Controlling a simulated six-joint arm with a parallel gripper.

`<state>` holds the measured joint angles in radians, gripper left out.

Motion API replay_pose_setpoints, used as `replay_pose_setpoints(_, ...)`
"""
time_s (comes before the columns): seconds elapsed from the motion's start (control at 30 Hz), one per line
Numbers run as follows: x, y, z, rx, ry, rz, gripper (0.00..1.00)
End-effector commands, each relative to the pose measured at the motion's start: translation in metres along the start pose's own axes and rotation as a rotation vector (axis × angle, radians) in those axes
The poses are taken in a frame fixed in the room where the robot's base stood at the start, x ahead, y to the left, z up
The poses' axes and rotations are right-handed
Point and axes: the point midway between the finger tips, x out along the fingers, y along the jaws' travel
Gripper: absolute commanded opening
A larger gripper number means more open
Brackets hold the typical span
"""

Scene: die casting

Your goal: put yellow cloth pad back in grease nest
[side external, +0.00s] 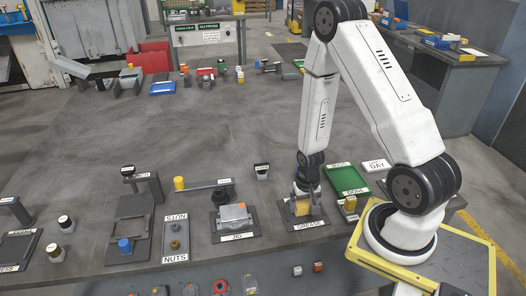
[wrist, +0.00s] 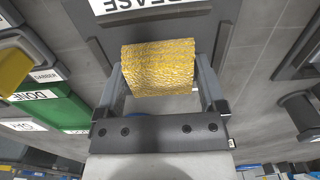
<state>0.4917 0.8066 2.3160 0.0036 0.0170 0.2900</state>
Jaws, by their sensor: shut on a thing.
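The yellow cloth pad (wrist: 158,68) is a textured yellow block between the two fingers of my gripper (wrist: 160,80) in the wrist view. My gripper is shut on it. In the side view the pad (side external: 302,208) shows at my gripper (side external: 303,203), over the dark plate labelled GREASE. This grease nest (side external: 313,224) is a dark square plate with a raised rim; its label also shows at the top of the wrist view. I cannot tell whether the pad touches the nest's floor.
A green tray (side external: 347,179) and a small stand with a yellow block (side external: 350,204) are right of the nest. A fixture with a grey metal part (side external: 234,215) stands to the left. The NUTS tray (side external: 176,238) is farther left. The bench behind is mostly clear.

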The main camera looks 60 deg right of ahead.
Motion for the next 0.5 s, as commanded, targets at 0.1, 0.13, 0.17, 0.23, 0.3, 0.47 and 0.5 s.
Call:
replay_pose_setpoints(0.1, 0.0043, 0.0001, 0.0003, 0.0, -0.001, 0.0, 0.35)
replay_pose_setpoints(0.13, 0.0046, 0.0001, 0.0001, 0.0, 0.0, 0.0, 0.35)
replay_pose_setpoints(0.17, 0.0047, 0.0, 0.0, 0.0, 0.0, 0.0, 0.35)
replay_pose_setpoints(0.23, 0.0045, 0.0, -0.0001, 0.0, 0.001, 0.0, 0.35)
replay_pose_setpoints(0.3, 0.0044, 0.0, -0.0001, 0.0, 0.001, 0.0, 0.35)
replay_pose_setpoints(0.47, 0.0059, 0.0, -0.0001, 0.0, 0.0, 0.0, 0.35)
replay_pose_setpoints(0.5, 0.0068, 0.0, -0.0002, 0.0, 0.001, 0.0, 0.35)
